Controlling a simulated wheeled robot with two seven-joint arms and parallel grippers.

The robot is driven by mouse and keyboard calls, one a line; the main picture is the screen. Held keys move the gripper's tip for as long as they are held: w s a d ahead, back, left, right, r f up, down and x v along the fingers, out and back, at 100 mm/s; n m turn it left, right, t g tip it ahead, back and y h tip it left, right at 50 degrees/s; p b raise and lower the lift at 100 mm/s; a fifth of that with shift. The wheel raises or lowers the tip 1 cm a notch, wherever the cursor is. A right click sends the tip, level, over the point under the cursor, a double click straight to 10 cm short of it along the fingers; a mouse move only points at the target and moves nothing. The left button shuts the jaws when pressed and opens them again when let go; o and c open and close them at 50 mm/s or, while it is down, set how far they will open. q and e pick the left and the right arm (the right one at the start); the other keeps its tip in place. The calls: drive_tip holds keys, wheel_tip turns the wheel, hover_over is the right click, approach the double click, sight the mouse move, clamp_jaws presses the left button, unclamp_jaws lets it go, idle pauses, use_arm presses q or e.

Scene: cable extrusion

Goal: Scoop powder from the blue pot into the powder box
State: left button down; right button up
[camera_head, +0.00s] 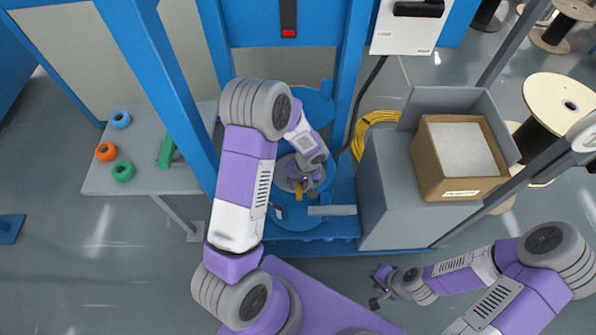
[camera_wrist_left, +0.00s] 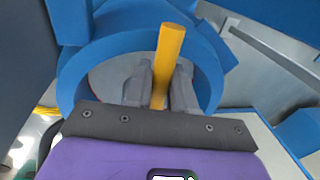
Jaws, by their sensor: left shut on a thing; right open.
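My left gripper (camera_head: 299,184) is over the blue pot (camera_head: 272,183) inside the blue frame. It is shut on a yellow handle (camera_head: 299,194), likely the scoop's. In the left wrist view the yellow handle (camera_wrist_left: 170,48) stands between the two grey fingers (camera_wrist_left: 161,88), with the blue pot's rim (camera_wrist_left: 75,75) around them. The scoop's lower end and how deep it sits are hidden. The powder box (camera_head: 428,160), a brown carton with a pale, flat inside, stands to the right on a grey cabinet. My right gripper (camera_head: 380,288) is open and empty, low in front of the cabinet.
Blue uprights (camera_head: 168,85) flank the pot's bay. The grey cabinet (camera_head: 384,200) stands right of it, with a raised grey panel behind the box. A yellow cable coil (camera_head: 368,128) lies behind. A side table (camera_head: 145,180) with coloured rings is at left.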

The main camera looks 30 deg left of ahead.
use_arm(q)
drive_tip(key=shift+r, duration=0.15)
wheel_tip(320, 180, up, 14)
drive_tip(key=p, duration=0.9)
drive_tip(key=shift+p, duration=0.3)
idle(0.5)
